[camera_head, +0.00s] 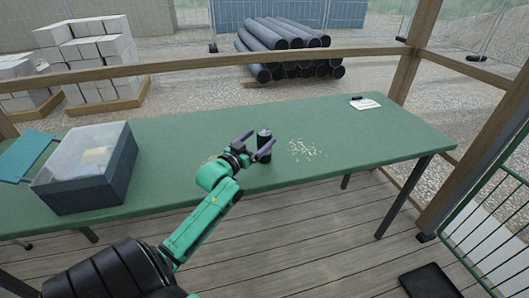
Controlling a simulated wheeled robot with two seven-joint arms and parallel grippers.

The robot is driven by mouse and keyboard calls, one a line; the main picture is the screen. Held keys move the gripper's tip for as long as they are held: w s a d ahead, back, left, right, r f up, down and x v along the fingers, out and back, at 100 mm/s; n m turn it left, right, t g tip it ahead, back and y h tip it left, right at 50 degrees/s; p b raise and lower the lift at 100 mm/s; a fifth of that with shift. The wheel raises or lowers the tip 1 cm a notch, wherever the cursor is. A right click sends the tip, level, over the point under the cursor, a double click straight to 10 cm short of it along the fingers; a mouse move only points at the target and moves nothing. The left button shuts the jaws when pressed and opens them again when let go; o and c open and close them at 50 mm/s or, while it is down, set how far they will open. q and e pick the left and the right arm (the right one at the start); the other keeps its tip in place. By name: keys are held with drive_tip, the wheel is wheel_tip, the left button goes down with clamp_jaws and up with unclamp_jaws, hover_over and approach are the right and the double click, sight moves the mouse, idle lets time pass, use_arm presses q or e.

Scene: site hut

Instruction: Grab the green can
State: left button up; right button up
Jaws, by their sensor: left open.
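A dark can (264,154) stands upright on the green table (390,135), near its front edge and around the middle of its length. It looks very dark green to black. My left gripper (257,141) is open at the can, with its purple-grey fingers close to the can's upper part. One finger reaches in front of the can and partly hides it. I cannot tell whether the fingers touch it. My right gripper is not in view.
A dark blue box (95,185) with a clear lid stands on the table's left end. Pale crumbs (306,150) lie right of the can. A white paper with a dark item (365,103) lies at the far right. A wooden rail (190,66) runs behind the table.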

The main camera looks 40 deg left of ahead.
sight(269, 131)
use_arm(q)
drive_tip(key=w, duration=0.5)
drive_tip(key=shift+w+r+p, duration=0.2)
drive_tip(key=shift+p, duration=0.15)
drive_tip(key=shift+w+f, duration=0.1)
drive_tip(key=shift+w, duration=0.15)
drive_tip(key=shift+a, duration=0.1)
drive_tip(key=shift+c, duration=0.4)
clamp_jaws()
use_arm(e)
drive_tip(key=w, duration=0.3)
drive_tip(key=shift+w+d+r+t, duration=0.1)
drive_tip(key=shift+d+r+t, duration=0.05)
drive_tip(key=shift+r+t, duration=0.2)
